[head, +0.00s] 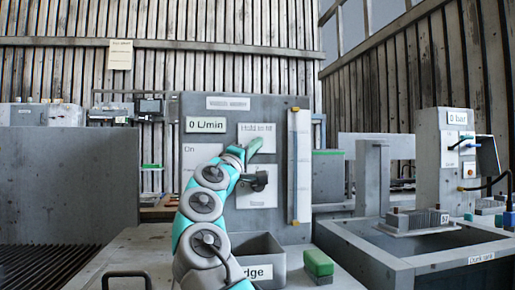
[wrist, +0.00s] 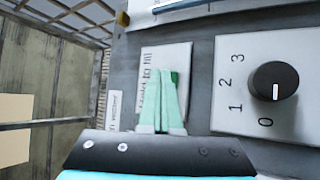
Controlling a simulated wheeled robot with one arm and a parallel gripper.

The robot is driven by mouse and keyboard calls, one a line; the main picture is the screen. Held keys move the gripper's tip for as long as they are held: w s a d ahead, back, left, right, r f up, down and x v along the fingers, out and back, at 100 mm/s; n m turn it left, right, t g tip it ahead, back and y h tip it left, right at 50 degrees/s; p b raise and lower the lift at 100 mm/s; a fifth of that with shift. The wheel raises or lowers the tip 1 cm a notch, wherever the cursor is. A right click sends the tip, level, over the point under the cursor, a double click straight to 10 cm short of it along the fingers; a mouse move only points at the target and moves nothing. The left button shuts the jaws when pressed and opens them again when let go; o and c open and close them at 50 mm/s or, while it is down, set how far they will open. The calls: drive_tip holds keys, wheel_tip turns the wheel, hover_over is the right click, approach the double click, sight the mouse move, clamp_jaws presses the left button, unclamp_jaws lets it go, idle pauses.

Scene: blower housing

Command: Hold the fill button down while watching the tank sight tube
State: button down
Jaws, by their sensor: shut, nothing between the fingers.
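My gripper (head: 256,144) hides the button in the head view. A display (head: 205,124) reads 0 L/min.
A black knob (wrist: 275,81) with numbers 0 to 3 is beside the button, its white mark toward 0. Below the panel are a grey bin (head: 258,262) and a green-topped block (head: 318,264). A dunk tank (head: 430,262) stands at right.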

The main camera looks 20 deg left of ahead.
drive_tip(key=shift+s+d, duration=0.2)
drive_tip(key=shift+s, duration=0.15)
drive_tip(key=shift+b, duration=0.3)
drive_tip(key=s+d+b, duration=0.1)
drive_tip(key=s+b, duration=0.2)
drive_tip(key=s+d+b, duration=0.1)
drive_tip(key=b, duration=0.1)
drive_tip(key=shift+s+d, duration=0.15)
drive_tip(key=shift+d, duration=0.15)
idle(0.3)
